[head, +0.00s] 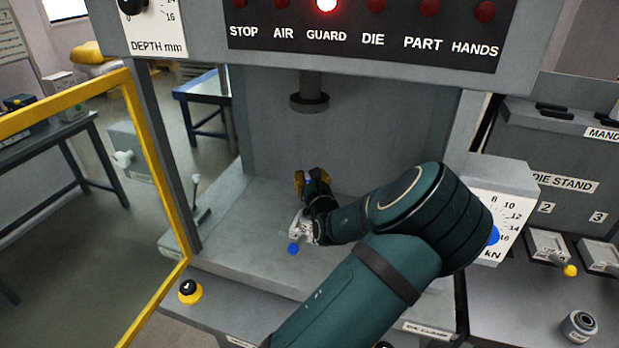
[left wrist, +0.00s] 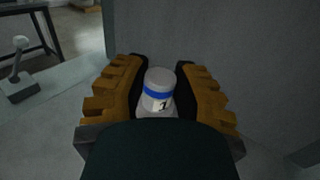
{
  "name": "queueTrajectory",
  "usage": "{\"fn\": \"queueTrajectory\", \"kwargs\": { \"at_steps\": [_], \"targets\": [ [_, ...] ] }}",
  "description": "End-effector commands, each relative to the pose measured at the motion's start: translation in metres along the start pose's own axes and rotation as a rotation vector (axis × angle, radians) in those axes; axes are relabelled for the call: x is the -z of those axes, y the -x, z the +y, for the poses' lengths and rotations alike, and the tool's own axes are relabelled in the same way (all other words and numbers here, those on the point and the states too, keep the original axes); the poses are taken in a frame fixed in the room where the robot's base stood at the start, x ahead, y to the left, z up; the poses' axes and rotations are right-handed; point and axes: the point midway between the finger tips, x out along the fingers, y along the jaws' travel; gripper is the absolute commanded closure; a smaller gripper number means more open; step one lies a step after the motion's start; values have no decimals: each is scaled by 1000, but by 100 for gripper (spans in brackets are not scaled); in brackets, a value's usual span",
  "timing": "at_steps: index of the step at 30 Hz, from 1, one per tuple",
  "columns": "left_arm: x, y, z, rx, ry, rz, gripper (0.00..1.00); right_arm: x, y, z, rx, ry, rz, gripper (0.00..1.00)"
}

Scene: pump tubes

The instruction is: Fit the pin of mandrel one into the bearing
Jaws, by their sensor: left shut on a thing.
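My left gripper (head: 313,180) is inside the press bay, above the grey bed and below the ram (head: 309,101). In the left wrist view its two orange fingers (left wrist: 158,95) are closed on either side of mandrel one (left wrist: 159,80), a grey round-topped piece with a blue band and the number 1. The pin of the mandrel is hidden. In the head view my wrist and fingers cover most of it. I cannot pick out the bearing under the gripper. A grey ring-shaped part (head: 580,325) stands on the right bench; I cannot tell what it is. My right gripper is not in view.
The yellow-framed guard door (head: 160,175) stands open at the left. A lever (head: 199,205) stands on the left of the bed. A blue knob (head: 294,248) shows beside my wrist. The red GUARD lamp (head: 326,5) is lit. The die stand (head: 562,183) is at the right.

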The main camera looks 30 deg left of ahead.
Motion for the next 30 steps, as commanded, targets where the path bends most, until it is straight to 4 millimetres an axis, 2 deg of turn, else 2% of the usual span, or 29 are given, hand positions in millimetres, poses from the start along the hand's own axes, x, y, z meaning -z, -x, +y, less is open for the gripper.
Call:
{"fn": "queueTrajectory", "kwargs": {
  "at_steps": [7,12,21,30],
  "targets": [
    [-2,0,0,0,0,-2,100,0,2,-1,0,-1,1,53],
    [-4,0,0,-3,-3,-4,100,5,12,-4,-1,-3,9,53],
    [28,0,0,-3,-2,-3,100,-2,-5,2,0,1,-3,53],
    [50,0,0,-3,-1,-3,100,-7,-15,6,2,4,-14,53]
  ]
}}
